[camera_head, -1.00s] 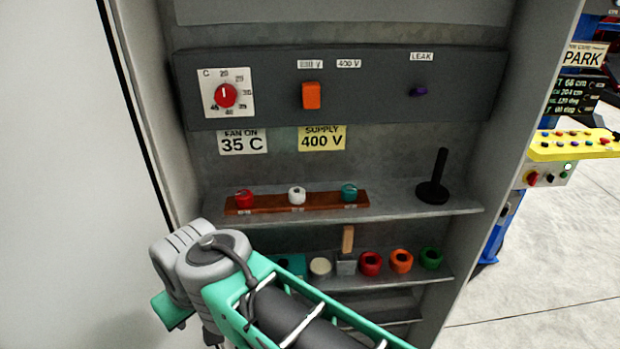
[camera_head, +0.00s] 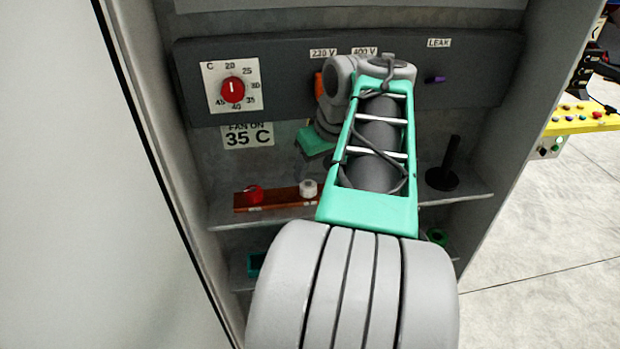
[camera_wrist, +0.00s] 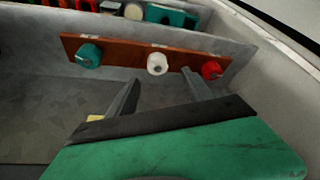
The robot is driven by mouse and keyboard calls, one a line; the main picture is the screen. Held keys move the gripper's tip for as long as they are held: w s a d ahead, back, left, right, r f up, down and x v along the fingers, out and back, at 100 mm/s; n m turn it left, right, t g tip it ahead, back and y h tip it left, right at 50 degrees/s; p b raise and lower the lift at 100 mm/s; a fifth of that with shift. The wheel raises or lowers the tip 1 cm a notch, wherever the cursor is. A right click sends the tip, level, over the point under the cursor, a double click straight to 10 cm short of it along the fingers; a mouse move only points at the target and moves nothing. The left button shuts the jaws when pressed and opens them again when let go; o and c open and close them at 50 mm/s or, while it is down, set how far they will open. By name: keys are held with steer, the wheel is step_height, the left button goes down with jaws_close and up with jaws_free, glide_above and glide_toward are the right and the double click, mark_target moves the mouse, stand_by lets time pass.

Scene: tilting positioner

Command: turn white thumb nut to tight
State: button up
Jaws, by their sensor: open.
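The white thumb nut (camera_head: 308,188) sits on a brown wooden strip (camera_head: 278,200) on the upper shelf, beside a red nut (camera_head: 253,194). In the wrist view the white nut (camera_wrist: 157,64) is between a teal nut (camera_wrist: 89,56) and the red nut (camera_wrist: 211,70). My gripper (camera_wrist: 160,82) is open and empty. Its two fingers point toward the strip, with the white nut a little beyond and between the fingertips. Nothing touches the nut that I can see. In the head view my arm hides the teal nut, and the fingers are not visible there.
The panel above holds a red dial (camera_head: 233,90), an orange switch (camera_head: 319,86) partly behind my arm, and a purple knob (camera_head: 435,79). A black post (camera_head: 446,170) stands on the shelf at the right. Cabinet walls close both sides.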

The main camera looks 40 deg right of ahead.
mark_target(309, 185)
steer(key=x, duration=0.7)
steer(key=shift+d+f+p, duration=0.25)
steer(key=shift+f+p, duration=0.1)
steer(key=shift+c, duration=0.2)
jaws_close()
steer(key=shift+m+b, duration=0.3)
steer(key=shift+b, duration=0.05)
